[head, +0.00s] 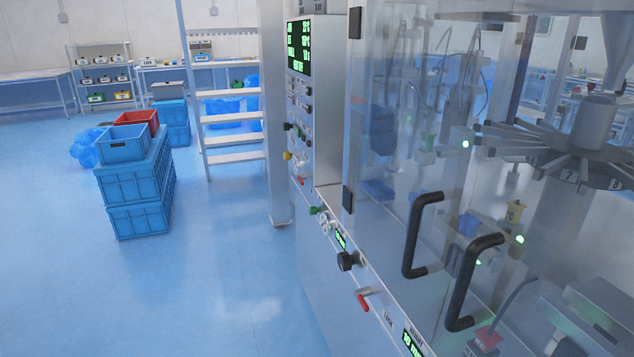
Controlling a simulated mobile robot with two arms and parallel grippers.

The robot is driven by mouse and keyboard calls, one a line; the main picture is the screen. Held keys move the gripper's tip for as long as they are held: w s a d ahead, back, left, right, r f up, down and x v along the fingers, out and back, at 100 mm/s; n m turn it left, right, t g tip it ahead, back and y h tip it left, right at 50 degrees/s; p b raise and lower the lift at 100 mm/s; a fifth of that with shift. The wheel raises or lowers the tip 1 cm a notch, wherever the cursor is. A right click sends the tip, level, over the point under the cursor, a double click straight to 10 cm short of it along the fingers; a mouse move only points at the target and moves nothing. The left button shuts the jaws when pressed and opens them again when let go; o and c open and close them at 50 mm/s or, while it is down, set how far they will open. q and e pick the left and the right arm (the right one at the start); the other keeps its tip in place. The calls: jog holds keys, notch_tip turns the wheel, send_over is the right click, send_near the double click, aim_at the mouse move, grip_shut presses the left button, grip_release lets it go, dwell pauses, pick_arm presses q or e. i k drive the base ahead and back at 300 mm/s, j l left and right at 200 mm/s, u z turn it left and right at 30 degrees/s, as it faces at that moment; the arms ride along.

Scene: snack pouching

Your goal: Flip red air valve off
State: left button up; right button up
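A red lever handle (363,299) sticks out from the lower front ledge of the packing machine, below a black knob (347,261). It looks like the red air valve; its exact setting is hard to read from here. A smaller red part (301,181) shows higher up on the side panel, below a yellow fitting and a gauge. Neither of my grippers is in view, and nothing touches the red lever.
The machine's clear doors have two black handles (415,235) standing out right of the lever. A control panel (299,47) with green readouts is above. Blue crates (140,221) are stacked at the left, near a white step ladder (233,157). The blue floor between is clear.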

aim_at(300, 177)
jog(key=i+j+z, duration=0.1)
jog(key=i+j, duration=0.55)
jog(key=i, duration=0.3)
jog(key=i+j, duration=0.7)
jog(key=i, duration=0.2)
jog(key=i+j+z, duration=0.15)
jog(key=i+j, duration=0.55)
jog(key=i, duration=0.2)
